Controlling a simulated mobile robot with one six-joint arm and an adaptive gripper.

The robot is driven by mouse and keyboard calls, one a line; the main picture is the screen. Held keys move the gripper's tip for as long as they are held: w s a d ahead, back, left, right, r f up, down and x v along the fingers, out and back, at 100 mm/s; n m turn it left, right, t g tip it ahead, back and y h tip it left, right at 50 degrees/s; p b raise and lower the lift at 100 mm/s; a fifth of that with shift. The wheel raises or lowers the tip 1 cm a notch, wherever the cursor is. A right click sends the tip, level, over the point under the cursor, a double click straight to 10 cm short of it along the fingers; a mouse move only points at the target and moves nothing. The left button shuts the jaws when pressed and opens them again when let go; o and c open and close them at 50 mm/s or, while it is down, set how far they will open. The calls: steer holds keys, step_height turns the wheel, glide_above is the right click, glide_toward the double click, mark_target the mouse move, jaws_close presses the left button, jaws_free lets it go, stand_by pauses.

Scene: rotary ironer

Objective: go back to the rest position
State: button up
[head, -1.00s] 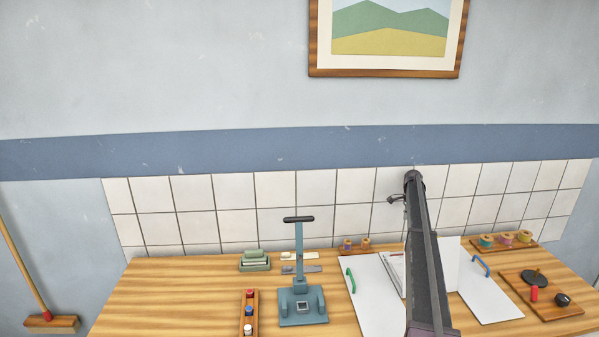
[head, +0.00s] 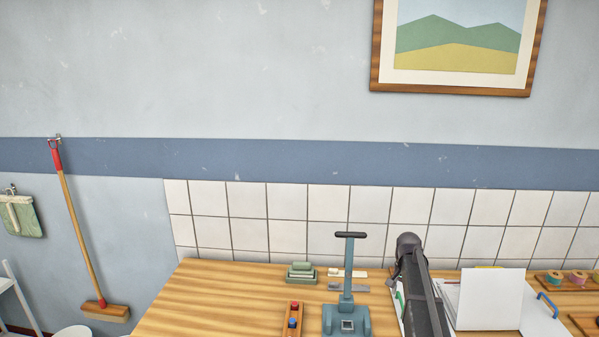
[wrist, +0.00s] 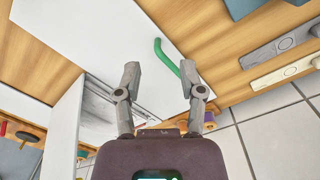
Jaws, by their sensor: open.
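My gripper (wrist: 160,80) is open and empty in the wrist view, with its two grey fingers apart. It is over a white board (wrist: 130,40) with a green handle (wrist: 167,57), which shows beyond and between the fingertips. In the head view my dark arm reaches over the right part of the wooden table (head: 215,292), and the gripper itself is hidden there. The white board is largely hidden behind the arm in the head view.
A blue lever press (head: 346,318) stands left of my arm. A white panel (head: 490,298) stands right of the arm.

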steer(key=s+a+n, duration=0.3)
steer(key=s+a, duration=0.2)
steer(key=s, duration=0.3)
steer(key=s+a+f+n+b, duration=0.1)
steer(key=s+a+n, duration=0.1)
steer(key=s+a, duration=0.4)
steer(key=s+a+n, duration=0.3)
steer(key=s+a, duration=0.2)
steer(key=s, duration=0.6)
steer(key=shift+s+a+f+n+b, duration=0.25)
steer(key=shift+a+f+n+b, duration=0.05)
steer(key=shift+f, duration=0.1)
jaws_close()
steer(key=shift+a, duration=0.1)
